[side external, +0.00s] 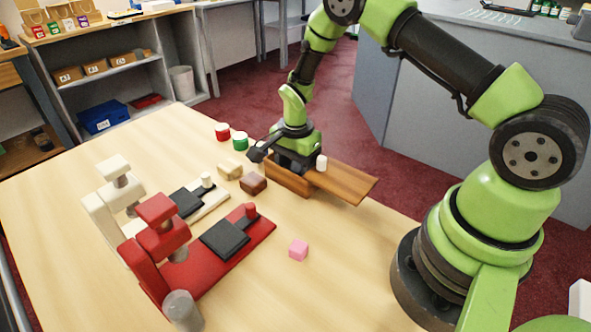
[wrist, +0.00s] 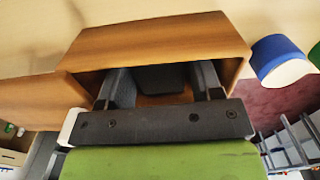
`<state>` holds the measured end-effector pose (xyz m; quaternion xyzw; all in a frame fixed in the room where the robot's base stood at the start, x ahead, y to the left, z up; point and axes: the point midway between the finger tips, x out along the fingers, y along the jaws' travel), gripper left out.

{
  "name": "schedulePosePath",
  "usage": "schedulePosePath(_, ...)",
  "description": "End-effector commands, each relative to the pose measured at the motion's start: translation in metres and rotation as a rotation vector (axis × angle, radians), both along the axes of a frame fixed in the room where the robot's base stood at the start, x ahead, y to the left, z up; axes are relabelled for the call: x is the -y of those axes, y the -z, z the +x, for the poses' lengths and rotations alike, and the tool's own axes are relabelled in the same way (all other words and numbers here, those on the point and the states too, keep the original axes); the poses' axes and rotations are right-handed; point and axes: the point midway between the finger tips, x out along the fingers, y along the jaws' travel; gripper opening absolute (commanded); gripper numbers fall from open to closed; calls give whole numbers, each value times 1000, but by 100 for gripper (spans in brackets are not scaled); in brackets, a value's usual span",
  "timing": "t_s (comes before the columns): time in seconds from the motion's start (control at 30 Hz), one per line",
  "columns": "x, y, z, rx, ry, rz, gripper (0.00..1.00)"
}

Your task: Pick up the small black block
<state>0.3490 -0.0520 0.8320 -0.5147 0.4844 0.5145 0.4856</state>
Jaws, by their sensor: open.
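The small black block (wrist: 162,78) shows in the wrist view as a dark shape inside an open wooden box (wrist: 155,42). My gripper (wrist: 163,72) is open, with its fingers reaching into the box on either side of the block. I cannot tell whether either finger touches it. In the side view my gripper (side external: 287,166) points down at the wooden box (side external: 288,185), and the block is hidden there.
A wooden board (side external: 347,184) extends right of the box. A tan block (side external: 230,171), brown block (side external: 253,184), red pot (side external: 222,131) and green pot (side external: 240,141) stand nearby.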

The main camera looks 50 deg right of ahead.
Motion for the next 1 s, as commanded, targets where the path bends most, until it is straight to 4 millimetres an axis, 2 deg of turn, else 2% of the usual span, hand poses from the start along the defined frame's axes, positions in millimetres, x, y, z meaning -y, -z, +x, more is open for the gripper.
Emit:
schedulePosePath(0.1,0,0,0,0,0,0,60)
schedulePosePath(0.27,0,0,0,0,0,0,24)
schedulePosePath(0.5,0,-1,0,0,0,0,23)
schedulePosePath(0.6,0,-7,0,1,0,0,23)
schedulePosePath(0.67,0,-15,1,2,0,0,23)
schedulePosePath(1.0,0,-83,1,4,0,-2,23)
